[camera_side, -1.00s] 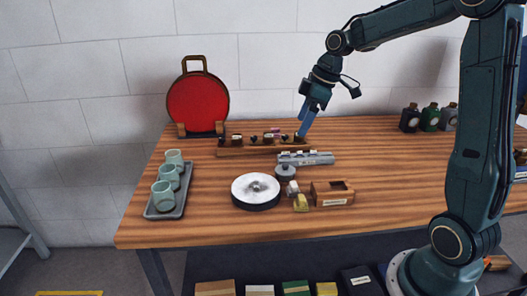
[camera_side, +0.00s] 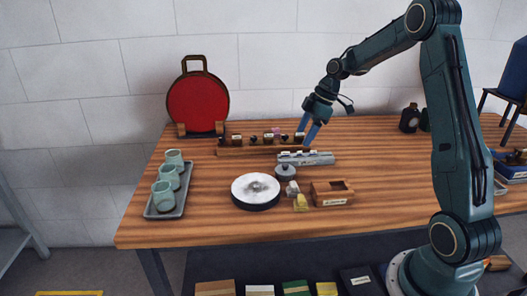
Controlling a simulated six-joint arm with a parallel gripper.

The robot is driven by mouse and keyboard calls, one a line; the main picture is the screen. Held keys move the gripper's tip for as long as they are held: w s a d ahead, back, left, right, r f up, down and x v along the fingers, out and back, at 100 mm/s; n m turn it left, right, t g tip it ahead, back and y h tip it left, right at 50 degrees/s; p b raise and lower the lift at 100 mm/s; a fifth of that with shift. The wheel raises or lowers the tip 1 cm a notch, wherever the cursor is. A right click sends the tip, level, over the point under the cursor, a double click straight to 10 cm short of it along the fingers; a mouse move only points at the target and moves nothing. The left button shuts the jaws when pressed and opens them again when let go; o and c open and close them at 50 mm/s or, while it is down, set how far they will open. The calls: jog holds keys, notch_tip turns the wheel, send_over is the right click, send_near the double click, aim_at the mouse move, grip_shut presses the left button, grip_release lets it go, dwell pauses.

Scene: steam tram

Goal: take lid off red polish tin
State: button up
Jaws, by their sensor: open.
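My gripper (camera_side: 306,138) is open, with its blue fingers pointing down at the right end of the wooden rack (camera_side: 232,152) near the back of the table. Small dark and pale items sit along the rack, too small to identify. I cannot make out a red polish tin or its lid for certain. The only large red thing is a round red disc (camera_side: 198,103) with a handle, upright in a wooden stand at the back left. Whether the fingertips touch anything cannot be told.
A grey tray (camera_side: 178,211) with three pale green cups stands at the left. A white-topped turntable (camera_side: 255,190), a small grey round piece (camera_side: 285,171), a grey bar (camera_side: 318,158) and a wooden box (camera_side: 331,199) stand mid-table. Dark bottles (camera_side: 410,118) stand back right.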

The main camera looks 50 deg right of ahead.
send_over(287, 165)
jog(key=s+d, duration=0.2)
jog(key=f, duration=0.6)
jog(key=shift+w+f, duration=0.2)
jog(key=shift+f, duration=0.15)
jog(key=shift+x, duration=2.6)
jog(key=shift+a, duration=0.1)
jog(key=shift+r, duration=0.1)
jog(key=c, duration=0.9)
